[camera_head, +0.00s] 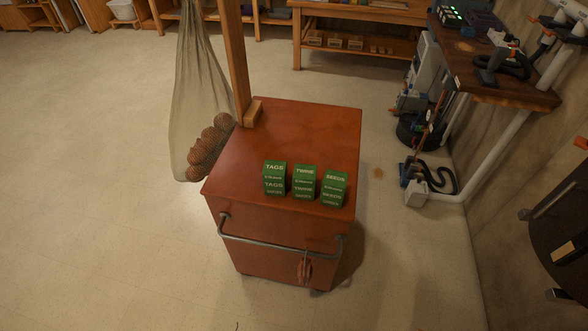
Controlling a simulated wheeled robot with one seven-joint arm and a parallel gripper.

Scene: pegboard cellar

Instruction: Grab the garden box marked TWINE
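The green box marked TWINE (304,183) stands upright on top of a reddish-brown wooden cabinet (300,127), near its front edge. It is the middle one of three like green boxes in a row. The box marked TAGS (274,179) is close on its left, and the box marked SEEDS (333,188) is close on its right. Only narrow gaps show between them. My gripper is not in view.
A wooden post (236,60) rises from the cabinet's back left, with a net of round brown things (208,147) hanging beside it. A metal rail (282,243) runs along the cabinet's front. A workbench (505,75) stands right. Floor in front and left is clear.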

